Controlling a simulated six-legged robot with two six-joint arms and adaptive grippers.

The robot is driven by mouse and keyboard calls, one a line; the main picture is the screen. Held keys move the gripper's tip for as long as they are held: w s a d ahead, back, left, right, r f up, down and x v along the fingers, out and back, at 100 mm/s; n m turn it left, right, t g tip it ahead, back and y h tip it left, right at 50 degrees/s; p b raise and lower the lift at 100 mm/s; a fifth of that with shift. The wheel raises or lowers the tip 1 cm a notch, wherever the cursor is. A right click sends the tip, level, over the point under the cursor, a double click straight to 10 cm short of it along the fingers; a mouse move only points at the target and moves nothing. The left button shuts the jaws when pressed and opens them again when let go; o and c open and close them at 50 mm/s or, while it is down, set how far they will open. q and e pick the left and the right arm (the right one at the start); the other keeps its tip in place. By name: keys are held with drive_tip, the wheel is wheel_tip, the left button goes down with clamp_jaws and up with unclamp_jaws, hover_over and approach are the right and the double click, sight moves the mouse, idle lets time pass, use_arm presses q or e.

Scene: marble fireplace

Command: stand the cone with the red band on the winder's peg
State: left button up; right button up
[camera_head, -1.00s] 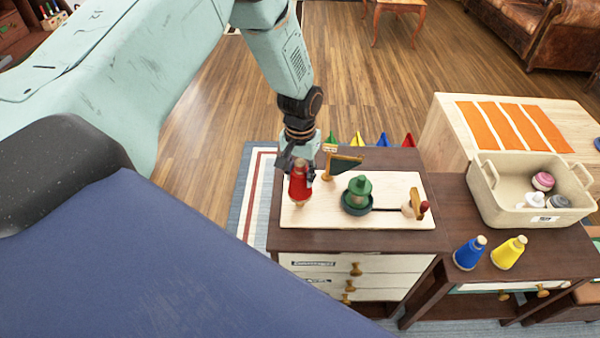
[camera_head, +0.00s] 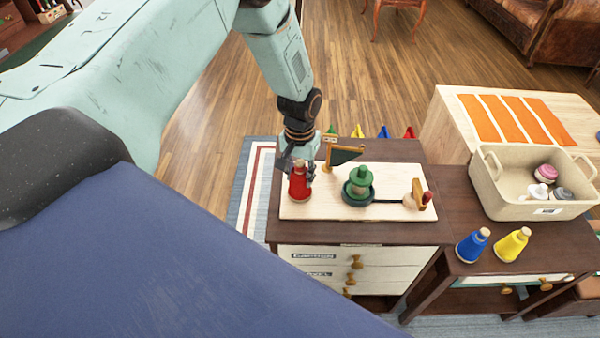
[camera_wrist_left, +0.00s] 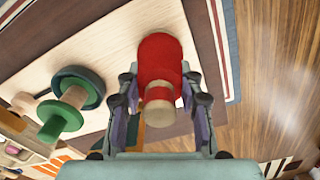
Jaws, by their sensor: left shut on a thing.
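The red-banded cone (camera_head: 300,187) has a pale wooden top and looks nearly upright at the left end of the winder's pale board (camera_head: 330,208). My left gripper (camera_head: 298,166) is shut on it from above, near its top. In the left wrist view the red cone (camera_wrist_left: 160,58) sits between the two fingers (camera_wrist_left: 160,98). I cannot tell whether its base touches the board. No peg shows under it. The winder also carries a green, stepped knob on a dark wheel (camera_head: 361,186) and a wooden piece with a red tip (camera_head: 422,195). My right gripper is out of view.
A small dark flag on a wooden post (camera_head: 344,156) stands just right of the gripper. A blue cone (camera_head: 471,246) and a yellow cone (camera_head: 511,246) stand on the lower table at right. A beige bin (camera_head: 527,205) with several tops stands behind them.

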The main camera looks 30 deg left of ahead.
use_arm(q)
drive_tip(key=o, duration=1.3)
drive_tip(key=shift+w+f, duration=0.1)
drive_tip(key=shift+r, duration=0.2)
wheel_tip(320, 180, up, 11)
drive_tip(key=shift+f, duration=0.1)
drive_tip(key=shift+r, duration=0.5)
